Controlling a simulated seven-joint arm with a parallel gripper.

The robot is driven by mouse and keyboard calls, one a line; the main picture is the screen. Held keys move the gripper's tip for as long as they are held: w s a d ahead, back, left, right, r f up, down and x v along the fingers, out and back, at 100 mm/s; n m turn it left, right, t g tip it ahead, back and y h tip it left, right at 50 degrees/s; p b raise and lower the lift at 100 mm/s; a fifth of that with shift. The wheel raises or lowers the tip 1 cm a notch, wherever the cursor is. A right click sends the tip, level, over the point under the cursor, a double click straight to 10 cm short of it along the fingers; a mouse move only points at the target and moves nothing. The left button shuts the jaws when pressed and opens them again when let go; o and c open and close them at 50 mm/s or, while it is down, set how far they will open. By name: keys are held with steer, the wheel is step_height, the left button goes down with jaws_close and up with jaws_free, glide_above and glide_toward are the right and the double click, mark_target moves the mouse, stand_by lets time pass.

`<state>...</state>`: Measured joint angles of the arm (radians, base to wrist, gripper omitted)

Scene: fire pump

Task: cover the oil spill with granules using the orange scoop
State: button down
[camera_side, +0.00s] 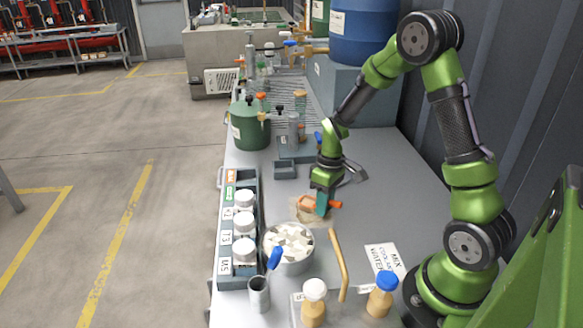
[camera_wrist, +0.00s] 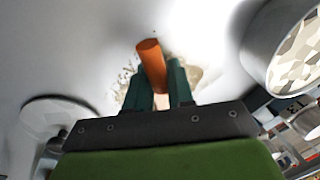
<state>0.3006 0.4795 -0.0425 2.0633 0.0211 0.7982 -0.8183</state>
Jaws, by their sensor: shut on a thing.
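My gripper (camera_side: 322,205) is shut on the orange scoop (camera_side: 308,203) over the middle of the grey bench. In the wrist view the scoop (camera_wrist: 151,62) stands between the two dark green fingers (camera_wrist: 160,88). A tan, speckled patch (camera_side: 308,211), which looks like granules over the spill, lies under the gripper. The patch also shows around the fingers in the wrist view (camera_wrist: 193,74). The gripper and scoop hide part of it, so I cannot tell whether any oil shows. A metal bowl (camera_side: 290,268) of pale chunks stands just in front of the patch.
A grey rack (camera_side: 226,271) with several white-lidded jars runs along the left edge. A tan-handled tool (camera_side: 339,262), a metal cup (camera_side: 259,299), two small bottles (camera_side: 314,304) and a sign (camera_side: 384,258) stand near. The bench right of the gripper is mostly clear.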

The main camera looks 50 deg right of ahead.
steer(key=shift+s+a, duration=2.7)
steer(key=shift+s, duration=0.05)
steer(key=shift+w+a, duration=0.7)
steer(key=shift+a, duration=0.1)
steer(key=shift+w+d, duration=4.75)
steer(key=shift+w, duration=0.05)
step_height(320, 180, up, 8)
steer(key=shift+r, duration=0.1)
